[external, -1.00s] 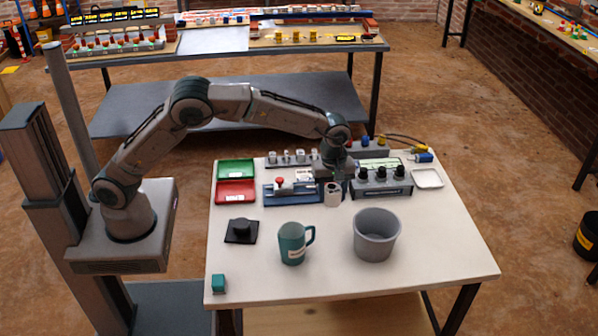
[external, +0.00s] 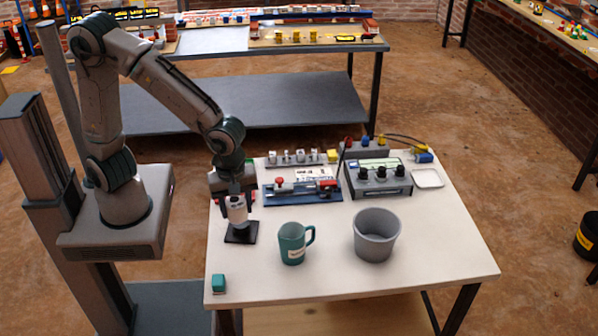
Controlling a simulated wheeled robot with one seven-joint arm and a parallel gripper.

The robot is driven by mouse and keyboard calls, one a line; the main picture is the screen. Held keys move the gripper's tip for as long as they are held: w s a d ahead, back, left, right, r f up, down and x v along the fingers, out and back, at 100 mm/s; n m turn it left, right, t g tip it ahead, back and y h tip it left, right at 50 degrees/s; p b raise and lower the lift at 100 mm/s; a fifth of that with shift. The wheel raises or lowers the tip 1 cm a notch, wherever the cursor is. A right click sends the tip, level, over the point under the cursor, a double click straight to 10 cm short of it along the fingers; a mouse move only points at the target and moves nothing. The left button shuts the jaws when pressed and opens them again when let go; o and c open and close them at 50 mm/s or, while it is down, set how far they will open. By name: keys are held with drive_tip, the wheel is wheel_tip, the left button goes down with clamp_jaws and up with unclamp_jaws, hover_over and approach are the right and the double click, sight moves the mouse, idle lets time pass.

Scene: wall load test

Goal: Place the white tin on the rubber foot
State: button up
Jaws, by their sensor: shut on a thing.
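The white tin (external: 237,214) is upright between the fingers of my gripper (external: 238,203), which is shut on it. The rubber foot (external: 240,236) is a black square base with a round raised middle, at the left of the white table.
A teal mug (external: 291,245) stands right of the foot, and a grey bucket (external: 376,236) farther right. A teal cube (external: 218,284) lies near the front left corner. A blue fixture (external: 303,196) and a knob box (external: 378,180) stand behind. The table's front right is clear.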

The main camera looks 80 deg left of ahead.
drive_tip(key=s+p, duration=0.1)
drive_tip(key=s, duration=0.6)
drive_tip(key=b, duration=0.2)
hover_over(242, 228)
drive_tip(key=a, duration=0.2)
wheel_tip(242, 228, down, 7)
drive_tip(key=shift+s+f, duration=0.1)
drive_tip(key=shift+s, duration=0.05)
drive_tip(key=shift+f, duration=1.95)
drive_tip(key=shift+b, duration=0.3)
drive_tip(key=shift+f, duration=0.15)
drive_tip(key=o, duration=1)
